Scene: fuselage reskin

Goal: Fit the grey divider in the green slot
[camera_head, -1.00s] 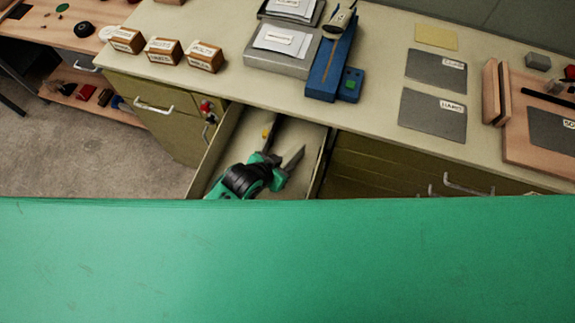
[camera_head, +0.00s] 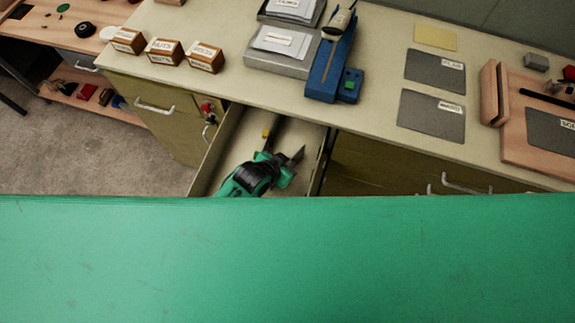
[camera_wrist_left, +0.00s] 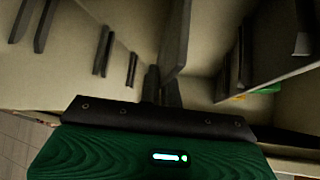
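My left gripper (camera_head: 285,165) is down inside the open drawer (camera_head: 222,150). A grey plate, which looks like the divider (camera_head: 297,156), sticks out at its tip. In the left wrist view the two dark fingers (camera_wrist_left: 161,88) are close together at the lower end of the grey divider (camera_wrist_left: 178,40), which stands tilted; they look shut on it. Pairs of dark slot rails (camera_wrist_left: 117,60) line the drawer walls, with more rails (camera_wrist_left: 231,75) at right. A small green mark (camera_wrist_left: 270,89) shows low at right; the green slot itself is not clearly visible. My right gripper is out of view.
The counter (camera_head: 385,60) above the drawer carries small labelled boxes (camera_head: 163,52), a blue device (camera_head: 330,70), grey sheets (camera_head: 432,115) and a wooden frame (camera_head: 530,145). A yellow piece (camera_head: 267,132) lies in the drawer. My green body covers the foreground.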

